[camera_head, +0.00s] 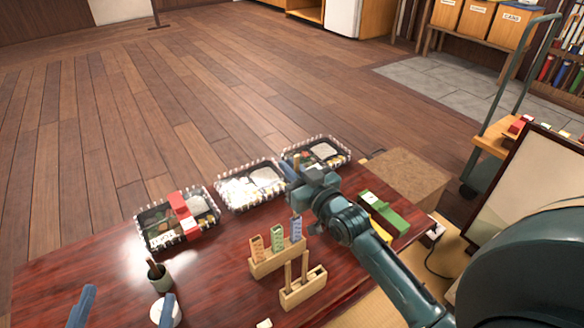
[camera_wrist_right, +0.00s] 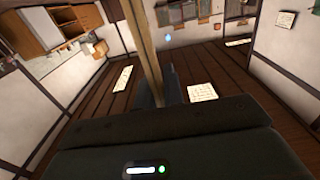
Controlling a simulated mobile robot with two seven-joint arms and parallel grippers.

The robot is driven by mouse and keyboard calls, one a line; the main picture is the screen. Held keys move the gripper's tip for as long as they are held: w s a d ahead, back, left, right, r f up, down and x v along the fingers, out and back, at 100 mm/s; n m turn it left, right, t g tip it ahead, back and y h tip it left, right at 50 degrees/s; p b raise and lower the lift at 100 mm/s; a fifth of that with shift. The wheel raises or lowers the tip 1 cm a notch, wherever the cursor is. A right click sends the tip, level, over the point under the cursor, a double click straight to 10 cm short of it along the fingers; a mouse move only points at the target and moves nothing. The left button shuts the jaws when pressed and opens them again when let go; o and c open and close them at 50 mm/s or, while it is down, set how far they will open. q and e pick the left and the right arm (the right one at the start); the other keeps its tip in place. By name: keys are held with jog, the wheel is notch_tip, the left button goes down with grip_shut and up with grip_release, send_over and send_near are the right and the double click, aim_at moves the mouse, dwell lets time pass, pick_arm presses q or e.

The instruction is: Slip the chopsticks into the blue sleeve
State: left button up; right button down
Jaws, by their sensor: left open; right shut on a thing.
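The blue sleeve (camera_head: 297,228) stands upright at the right end of a wooden rack (camera_head: 270,266), beside a green sleeve (camera_head: 277,240) and an orange sleeve (camera_head: 257,248). My right gripper (camera_head: 298,174) is above and behind the blue sleeve in the head view, apart from it. It is shut on the pale wooden chopsticks (camera_wrist_right: 143,45), which run up from the jaws in the right wrist view. Their lower ends are hidden in the head view. My left gripper (camera_head: 125,310) is open and empty at the bottom left, its two fingers wide apart.
A second wooden stand (camera_head: 303,292) holds more upright sticks in front of the rack. Three lunch trays line the far edge, including the left one (camera_head: 150,241). A dark cup (camera_head: 160,279) and a white round item (camera_head: 172,317) stand left. Green and yellow boxes (camera_head: 385,213) lie right.

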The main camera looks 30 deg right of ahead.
jog(key=shift+f, duration=0.15)
jog(key=shift+f+b, duration=0.3)
jog(key=shift+f, duration=0.3)
jog(key=shift+f, duration=0.1)
dwell(0.3)
jog(key=shift+f+b, duration=0.4)
jog(key=shift+f, duration=0.35)
jog(key=shift+f, duration=0.2)
jog(key=shift+f+b, duration=0.55)
jog(key=shift+f, duration=0.3)
jog(key=shift+f, duration=0.25)
dwell(0.4)
jog(key=shift+f+b, duration=0.5)
jog(key=shift+f, duration=0.25)
